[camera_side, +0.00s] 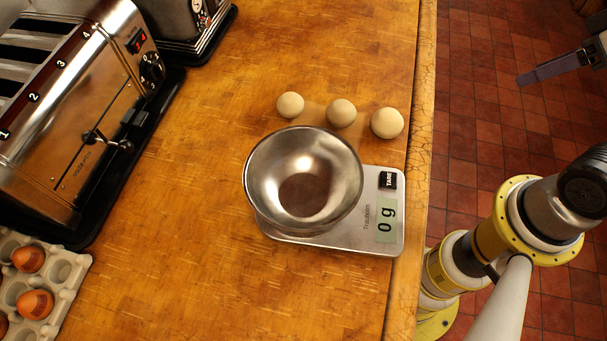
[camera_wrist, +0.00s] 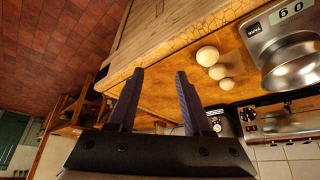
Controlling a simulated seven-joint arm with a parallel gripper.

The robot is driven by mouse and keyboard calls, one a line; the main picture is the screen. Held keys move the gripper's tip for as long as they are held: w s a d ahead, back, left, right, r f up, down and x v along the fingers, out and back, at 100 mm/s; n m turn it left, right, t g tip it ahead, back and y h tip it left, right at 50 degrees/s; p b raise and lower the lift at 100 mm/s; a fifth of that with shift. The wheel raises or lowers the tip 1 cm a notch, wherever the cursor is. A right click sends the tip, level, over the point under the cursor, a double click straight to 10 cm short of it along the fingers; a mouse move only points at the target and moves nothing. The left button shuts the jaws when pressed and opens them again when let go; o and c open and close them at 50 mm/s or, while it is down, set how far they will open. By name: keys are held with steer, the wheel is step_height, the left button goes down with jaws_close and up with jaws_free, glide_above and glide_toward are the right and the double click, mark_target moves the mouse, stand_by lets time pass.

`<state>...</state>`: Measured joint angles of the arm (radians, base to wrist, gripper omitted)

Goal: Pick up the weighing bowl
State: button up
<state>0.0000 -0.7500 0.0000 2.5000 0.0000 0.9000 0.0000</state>
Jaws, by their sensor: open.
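The weighing bowl (camera_side: 304,181) is a shiny, empty steel bowl resting upright on a flat kitchen scale (camera_side: 375,235) whose display reads 0 g. In the wrist view the bowl (camera_wrist: 292,62) shows at the right edge, partly cut off, with the scale (camera_wrist: 266,28) beside it. My gripper (camera_wrist: 158,75) is open and empty in the wrist view, its two dark fingers apart, well left of the bowl.
Several pale round balls (camera_side: 341,113) lie in a row just behind the bowl. A large toaster (camera_side: 80,110) stands at the left, another appliance (camera_side: 190,20) behind it. An egg tray (camera_side: 62,275) is at lower left. The counter edge (camera_side: 425,120) runs along the right; front wood is clear.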

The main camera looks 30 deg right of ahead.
steer(key=shift+c, duration=0.7)
